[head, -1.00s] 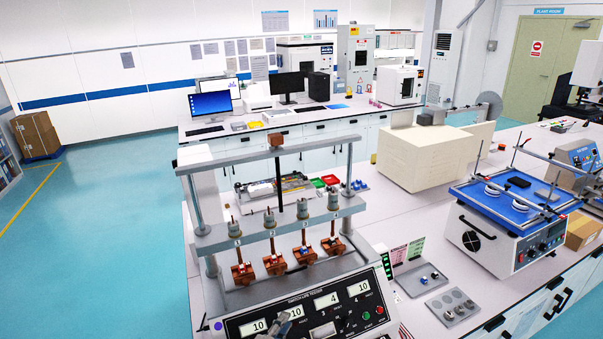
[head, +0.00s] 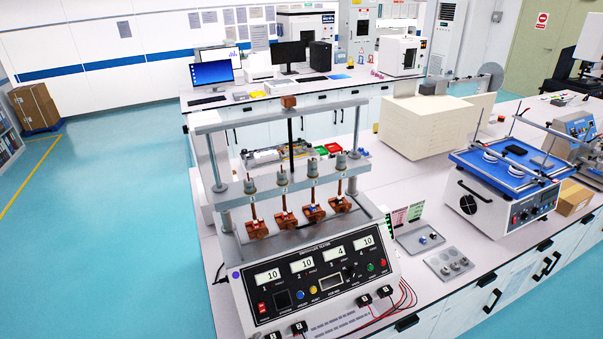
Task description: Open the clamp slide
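The insertion tester (head: 315,275) stands on the near bench, with a sloped black control panel carrying number displays, buttons and a knob. Above the panel, several brown clamps (head: 286,220) sit in a row on its grey bed, each under a numbered grey plunger (head: 282,187) on the crossbar. Small pieces with white or blue parts show in the clamps. I cannot tell which part is the clamp slide or whether any clamp is open or shut. Neither of my grippers is in view.
Right of the tester lie a grey tray (head: 420,240) with small blue and white parts and a plate with round grey pieces (head: 449,265). Red and black leads (head: 405,295) run along its right side. A blue-topped shaker (head: 505,185) stands further right. A cream block (head: 425,125) sits behind.

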